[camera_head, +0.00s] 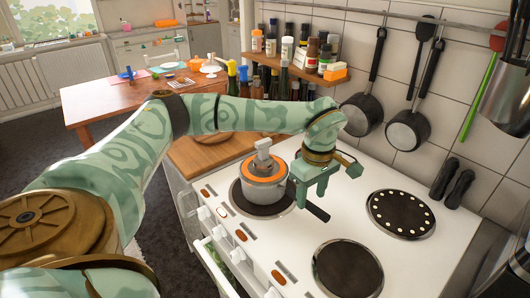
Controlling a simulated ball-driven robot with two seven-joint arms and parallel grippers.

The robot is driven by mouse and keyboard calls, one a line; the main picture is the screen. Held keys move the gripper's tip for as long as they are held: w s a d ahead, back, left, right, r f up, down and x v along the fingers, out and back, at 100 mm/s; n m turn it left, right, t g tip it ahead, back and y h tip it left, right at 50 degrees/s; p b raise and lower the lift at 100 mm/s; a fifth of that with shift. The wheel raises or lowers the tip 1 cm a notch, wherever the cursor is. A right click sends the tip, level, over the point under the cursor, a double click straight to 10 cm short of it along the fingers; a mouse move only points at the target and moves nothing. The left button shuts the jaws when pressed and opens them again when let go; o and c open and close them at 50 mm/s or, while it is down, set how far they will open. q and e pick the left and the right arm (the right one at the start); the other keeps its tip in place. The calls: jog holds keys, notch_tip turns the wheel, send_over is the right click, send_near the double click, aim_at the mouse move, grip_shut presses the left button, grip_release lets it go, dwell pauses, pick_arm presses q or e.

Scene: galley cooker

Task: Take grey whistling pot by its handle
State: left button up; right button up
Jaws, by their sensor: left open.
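My left gripper (311,197) is just right of the pot, fingers pointing down, open above the handle. It hides the part of the handle nearest the pot. I cannot tell whether the fingers touch the handle. My right gripper is not in view.
Bare hotplates (347,270) and a dotted plate (401,214) lie on the cooker (300,240). Dark pans (362,113) hang on the tiled wall. A shelf of jars (312,55) and several bottles stand behind. A wooden table (120,100) is at the far left.

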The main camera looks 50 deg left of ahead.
aim_at(312, 204)
pick_arm(q)
jog(key=f, duration=0.3)
jog(key=f+b, duration=0.1)
jog(key=f, duration=0.1)
jog(key=shift+s+d+f, duration=0.2)
jog(key=shift+s+d, duration=0.05)
jog(key=shift+d, duration=0.15)
grip_shut()
jog(key=shift+r, duration=0.1)
